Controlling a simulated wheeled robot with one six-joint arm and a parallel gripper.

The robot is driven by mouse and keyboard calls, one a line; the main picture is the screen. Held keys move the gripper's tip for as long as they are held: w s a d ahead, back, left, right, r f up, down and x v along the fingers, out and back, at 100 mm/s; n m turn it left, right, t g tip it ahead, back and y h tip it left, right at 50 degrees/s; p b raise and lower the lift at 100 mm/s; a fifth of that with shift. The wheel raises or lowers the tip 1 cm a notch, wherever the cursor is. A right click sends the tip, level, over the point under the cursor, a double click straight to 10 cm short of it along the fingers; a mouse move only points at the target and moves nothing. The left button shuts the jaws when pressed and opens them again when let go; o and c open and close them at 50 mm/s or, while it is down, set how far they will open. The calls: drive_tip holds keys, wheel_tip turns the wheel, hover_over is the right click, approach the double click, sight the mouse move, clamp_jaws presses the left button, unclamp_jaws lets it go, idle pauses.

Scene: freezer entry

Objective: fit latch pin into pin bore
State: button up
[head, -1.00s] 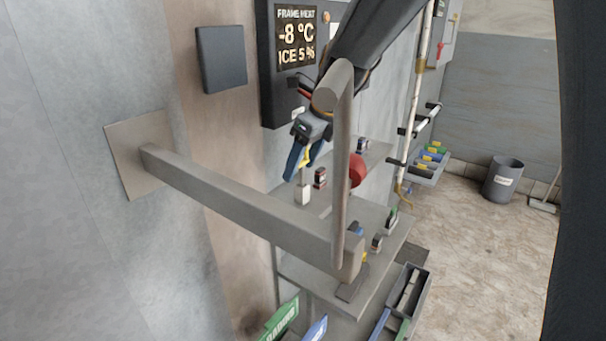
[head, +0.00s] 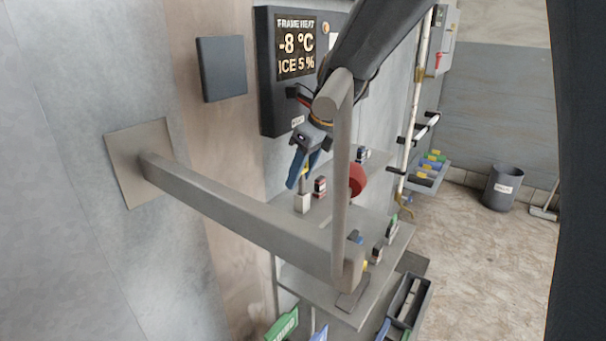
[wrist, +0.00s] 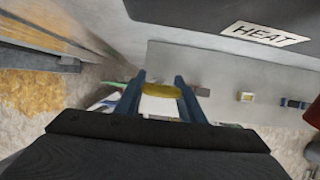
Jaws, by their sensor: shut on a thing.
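My gripper (head: 303,172) is over the grey shelf, fingers pointing down, its two blue fingers shut on the yellow-topped latch pin (wrist: 162,91). In the head view only a little yellow and a thin grey shank show below the fingers. A small pale block (head: 302,203) stands on the shelf directly beneath and may hold the pin bore. In the wrist view a white shape (wrist: 158,106) shows between the fingers beside the yellow part. The bore opening is hidden, and I cannot tell whether the pin tip touches the block.
A grey horizontal bar (head: 235,208) and its upright post (head: 342,190) stand in front of the shelf (head: 325,222). A red round part (head: 357,180) and small coloured blocks sit nearby. The heater panel (head: 268,75) is behind. Open floor lies to the right.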

drive_tip(key=shift+r+p, duration=0.8)
drive_tip(key=shift+p, duration=0.3)
idle(0.8)
drive_tip(key=shift+r+p, duration=2.65)
drive_tip(key=shift+p, duration=0.2)
